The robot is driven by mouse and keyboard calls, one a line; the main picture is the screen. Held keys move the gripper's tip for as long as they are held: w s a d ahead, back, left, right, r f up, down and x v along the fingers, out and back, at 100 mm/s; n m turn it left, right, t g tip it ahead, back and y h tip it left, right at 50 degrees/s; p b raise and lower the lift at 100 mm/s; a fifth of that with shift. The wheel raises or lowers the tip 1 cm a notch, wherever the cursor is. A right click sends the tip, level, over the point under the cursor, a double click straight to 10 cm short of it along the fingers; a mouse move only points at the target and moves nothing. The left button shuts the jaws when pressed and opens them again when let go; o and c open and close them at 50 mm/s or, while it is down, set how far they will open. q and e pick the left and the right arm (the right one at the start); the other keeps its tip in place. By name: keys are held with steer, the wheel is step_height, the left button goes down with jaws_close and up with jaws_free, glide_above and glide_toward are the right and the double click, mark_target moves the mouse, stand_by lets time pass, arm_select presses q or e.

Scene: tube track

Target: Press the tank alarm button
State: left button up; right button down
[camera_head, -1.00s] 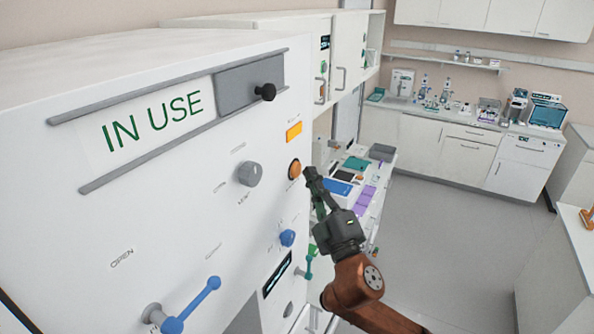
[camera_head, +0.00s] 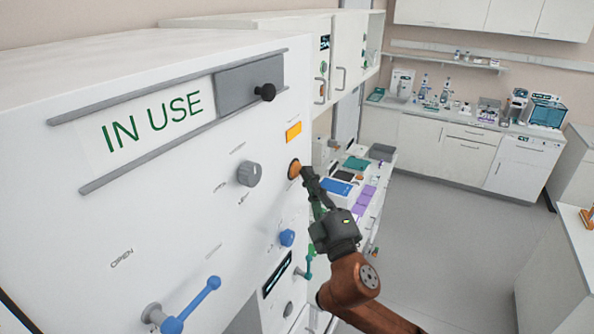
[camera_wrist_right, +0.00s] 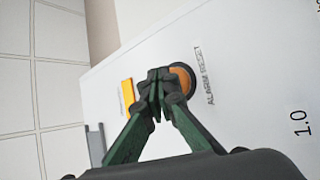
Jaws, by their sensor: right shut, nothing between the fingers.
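The round orange alarm button (camera_head: 294,169) sits on the white cabinet front (camera_head: 222,160), below a small orange rectangular light (camera_head: 293,131). In the right wrist view the button (camera_wrist_right: 183,79) is partly covered by my fingertips and has the label "ALARM RESET" beside it. My right gripper (camera_head: 306,173) is shut and empty, its fingertips at the right edge of the button. In the right wrist view the closed fingertips (camera_wrist_right: 160,82) overlap the button; I cannot tell whether they touch it. My left gripper is not in view.
A grey knob (camera_head: 250,173), a blue knob (camera_head: 287,238) and a blue lever handle (camera_head: 193,304) stick out of the cabinet front. A sliding "IN USE" sign (camera_head: 150,125) is above. A bench with items (camera_head: 345,185) lies behind my right arm. The floor to the right is clear.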

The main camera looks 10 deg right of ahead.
steer(key=shift+w+a, duration=0.25)
steer(key=shift+a, duration=0.2)
stand_by(0.7)
steer(key=shift+s+d, duration=0.1)
steer(key=shift+d, duration=0.1)
steer(key=shift+s+d, duration=0.45)
steer(key=shift+d, duration=0.15)
steer(key=s+d, duration=0.1)
steer(key=d+p, duration=0.1)
steer(key=s+d, duration=0.1)
steer(key=d, duration=0.1)
steer(key=shift+s, duration=0.35)
stand_by(0.5)
